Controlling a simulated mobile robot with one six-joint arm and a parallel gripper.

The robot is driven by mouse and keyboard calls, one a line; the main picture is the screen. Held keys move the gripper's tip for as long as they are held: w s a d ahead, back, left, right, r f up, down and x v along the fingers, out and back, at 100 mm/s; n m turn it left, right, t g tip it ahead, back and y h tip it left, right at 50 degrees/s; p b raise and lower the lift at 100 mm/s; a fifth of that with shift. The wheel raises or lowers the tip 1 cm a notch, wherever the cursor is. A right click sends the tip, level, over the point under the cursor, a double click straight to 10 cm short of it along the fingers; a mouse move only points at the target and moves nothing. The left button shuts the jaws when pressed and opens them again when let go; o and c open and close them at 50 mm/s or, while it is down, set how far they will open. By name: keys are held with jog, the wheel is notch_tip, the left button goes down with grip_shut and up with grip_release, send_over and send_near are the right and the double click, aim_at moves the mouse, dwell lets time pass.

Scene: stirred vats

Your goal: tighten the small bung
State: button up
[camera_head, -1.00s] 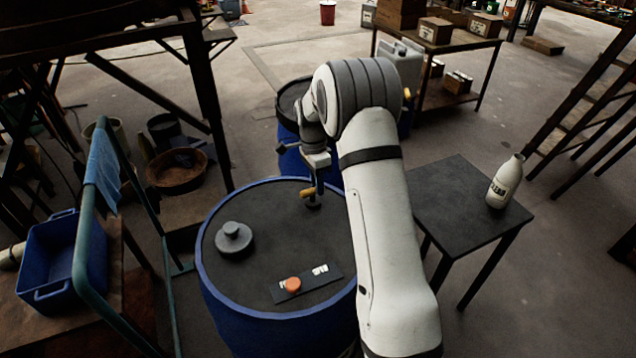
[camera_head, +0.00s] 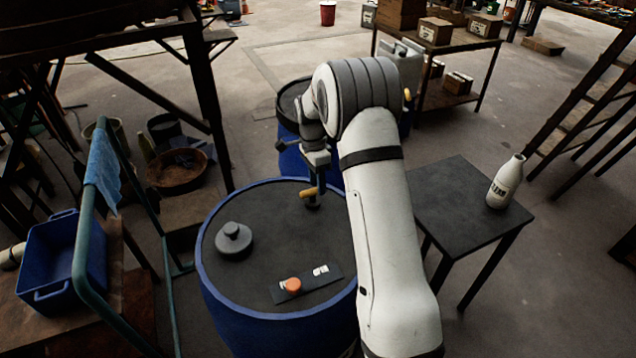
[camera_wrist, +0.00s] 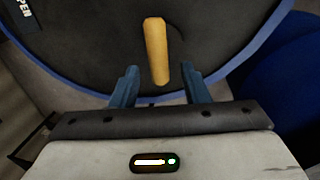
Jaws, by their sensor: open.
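The small bung appears to be the dark plug with a yellow bar handle (camera_head: 307,195) near the far right of the blue vat's dark lid (camera_head: 275,205). Its yellow bar (camera_wrist: 156,50) also shows in the wrist view, lengthwise between and beyond the fingertips. My gripper (camera_head: 318,183) is just above it, pointing down. In the wrist view its two blue fingers (camera_wrist: 160,75) are open, one on each side of the bar's near end, with gaps. The dark plug is mostly hidden beneath the handle and gripper.
A larger grey bung (camera_head: 233,240) sits at the lid's left. A labelled plate (camera_head: 318,283) with an orange knob (camera_head: 293,285) lies at the front. Another blue vat (camera_head: 288,165) stands behind. A dark side table (camera_head: 460,215) with a white bottle (camera_head: 505,183) is at right.

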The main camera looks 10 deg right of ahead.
notch_tip(320, 180, up, 7)
jog(key=w, duration=0.1)
jog(key=shift+w, duration=0.2)
jog(key=shift+a, duration=0.1)
jog(key=s+r+n+t, duration=0.3)
jog(key=s+r+n, duration=0.6)
jog(key=s, duration=0.7)
jog(key=s+a+n+t, duration=0.1)
jog(key=s+n, duration=0.6)
jog(key=s, duration=1.1)
jog(key=shift+f+t, duration=0.2)
jog(key=shift+t, duration=0.2)
